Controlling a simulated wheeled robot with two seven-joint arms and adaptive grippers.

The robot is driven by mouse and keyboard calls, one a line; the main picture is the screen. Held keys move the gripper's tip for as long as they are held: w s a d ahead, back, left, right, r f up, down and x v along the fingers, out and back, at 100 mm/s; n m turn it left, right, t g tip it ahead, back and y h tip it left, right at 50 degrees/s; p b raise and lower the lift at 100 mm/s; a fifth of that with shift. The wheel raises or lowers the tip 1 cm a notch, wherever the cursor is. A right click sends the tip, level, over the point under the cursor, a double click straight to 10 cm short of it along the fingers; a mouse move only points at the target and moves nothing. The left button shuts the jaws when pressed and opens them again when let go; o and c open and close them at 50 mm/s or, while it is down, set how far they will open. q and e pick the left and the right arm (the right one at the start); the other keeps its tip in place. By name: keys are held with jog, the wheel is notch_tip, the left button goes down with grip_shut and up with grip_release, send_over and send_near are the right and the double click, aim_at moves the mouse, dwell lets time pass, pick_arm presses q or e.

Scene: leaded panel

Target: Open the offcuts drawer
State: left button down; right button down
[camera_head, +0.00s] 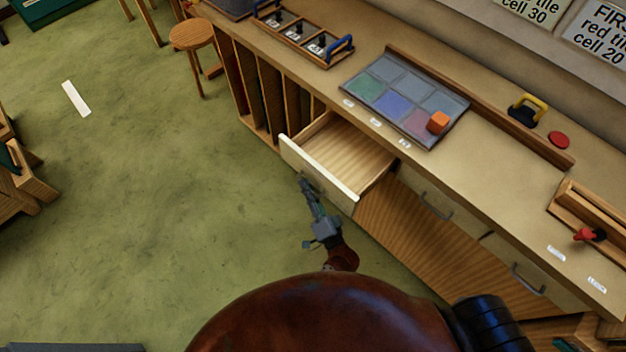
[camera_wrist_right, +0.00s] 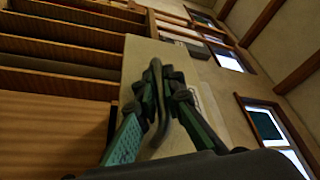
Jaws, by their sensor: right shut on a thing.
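The open drawer (camera_head: 345,158) sticks out of the bench front, and its wooden inside looks empty. Its pale front panel (camera_head: 318,168) faces the floor side. My right gripper (camera_head: 306,184) is at the outer face of this panel. In the right wrist view my right gripper (camera_wrist_right: 158,100) is shut on the drawer's dark curved handle (camera_wrist_right: 186,120), with the pale panel (camera_wrist_right: 150,58) behind it. I cannot read a label that names this drawer. My left gripper is not in view.
Two shut drawers with handles, the middle one (camera_head: 437,205) and the right one (camera_head: 528,280), are along the bench. A leaded panel (camera_head: 405,95) with an orange block (camera_head: 438,122) lies on top. A stool (camera_head: 193,36) stands far left. The green floor (camera_head: 150,190) is mostly clear.

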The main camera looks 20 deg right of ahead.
jog(key=shift+s+a+f, duration=0.1)
jog(key=shift+s, duration=0.1)
jog(key=c, duration=2.3)
grip_release()
jog(key=v, duration=1.2)
